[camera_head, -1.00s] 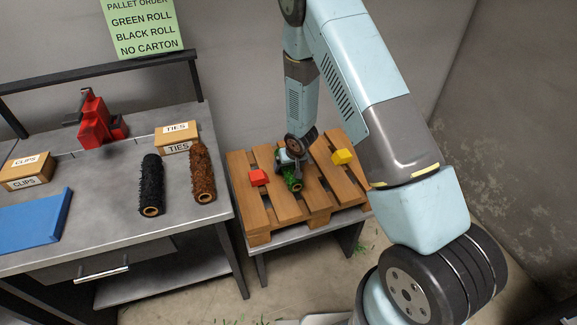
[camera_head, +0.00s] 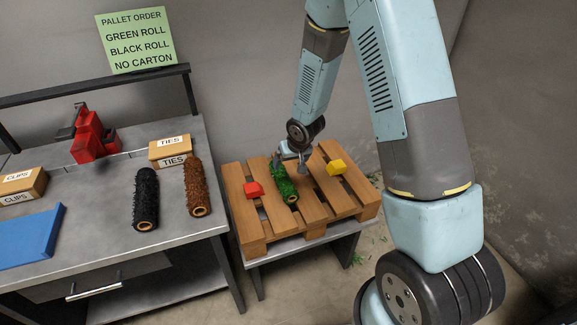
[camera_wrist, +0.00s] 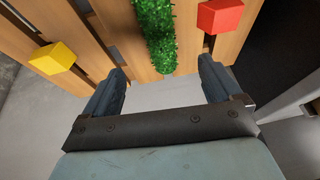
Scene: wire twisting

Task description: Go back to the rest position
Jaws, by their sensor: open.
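My gripper (camera_head: 293,158) is open and empty, just above the far end of the green roll (camera_head: 284,184) in the head view. The green roll lies on the wooden pallet (camera_head: 257,227), between a red block (camera_head: 253,189) and a yellow block (camera_head: 337,167). In the wrist view my gripper's two fingers (camera_wrist: 163,88) are spread wide with nothing between them. The green roll (camera_wrist: 157,35) lies beyond the fingertips, apart from them, with the yellow block (camera_wrist: 53,58) at left and the red block (camera_wrist: 220,16) at right.
The workbench (camera_head: 100,245) at left bears a black roll (camera_head: 146,198), a brown roll (camera_head: 198,187), a TIES carton (camera_head: 170,151), a CLIPS carton (camera_head: 22,186), a red vise (camera_head: 92,136) and a blue panel (camera_head: 30,237). Walls stand close behind the pallet.

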